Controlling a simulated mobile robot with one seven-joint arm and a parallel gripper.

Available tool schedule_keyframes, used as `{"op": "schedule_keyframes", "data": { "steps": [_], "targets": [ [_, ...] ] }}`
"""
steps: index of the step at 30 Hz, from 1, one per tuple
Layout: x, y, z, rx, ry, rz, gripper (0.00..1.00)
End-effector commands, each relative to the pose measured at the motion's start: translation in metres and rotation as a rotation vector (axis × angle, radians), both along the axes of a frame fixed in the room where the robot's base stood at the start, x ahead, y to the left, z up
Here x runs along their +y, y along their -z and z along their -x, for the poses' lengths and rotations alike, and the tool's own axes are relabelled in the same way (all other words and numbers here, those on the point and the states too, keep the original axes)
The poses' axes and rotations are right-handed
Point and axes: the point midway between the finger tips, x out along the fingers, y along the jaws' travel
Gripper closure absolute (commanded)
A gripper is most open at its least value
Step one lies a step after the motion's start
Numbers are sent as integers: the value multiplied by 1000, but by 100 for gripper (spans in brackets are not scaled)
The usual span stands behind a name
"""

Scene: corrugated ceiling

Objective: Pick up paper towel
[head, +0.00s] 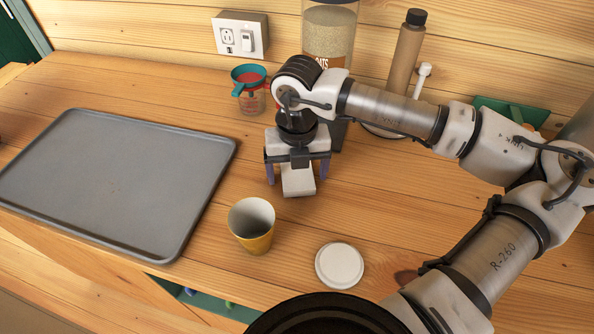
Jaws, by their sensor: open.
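I cannot make out a paper towel for sure. A tall brown cylinder with a dark top (405,57) stands behind my arm near the back wall. It may be a bottle or a roll, and its lower part is hidden by my arm. My gripper (298,178) points down over the middle of the counter, left of and in front of that cylinder. Its two purplish fingers are apart. A white block shows between them, and I cannot tell whether it is part of the gripper.
A large grey tray (115,185) lies on the left of the wooden counter. A yellow cup (253,243) and a white round lid (339,265) are in front of my gripper. A jar of oats (329,32) and a teal-topped glass container (250,100) stand behind.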

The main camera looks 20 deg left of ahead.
Motion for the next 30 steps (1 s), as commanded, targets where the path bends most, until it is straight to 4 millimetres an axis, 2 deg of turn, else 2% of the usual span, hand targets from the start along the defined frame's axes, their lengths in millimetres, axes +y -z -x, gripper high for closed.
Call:
{"op": "schedule_keyframes", "data": {
  "steps": [2, 14, 23, 26, 30],
  "targets": [
    [0, 0, 0, 0, 0, 0, 15],
    [0, 0, 0, 0, 0, 0, 67],
    [0, -4, -1, -1, 1, 1, 67],
    [0, -11, -1, -1, 2, 1, 67],
    [0, -35, -1, -5, 2, 1, 67]
  ]
}}
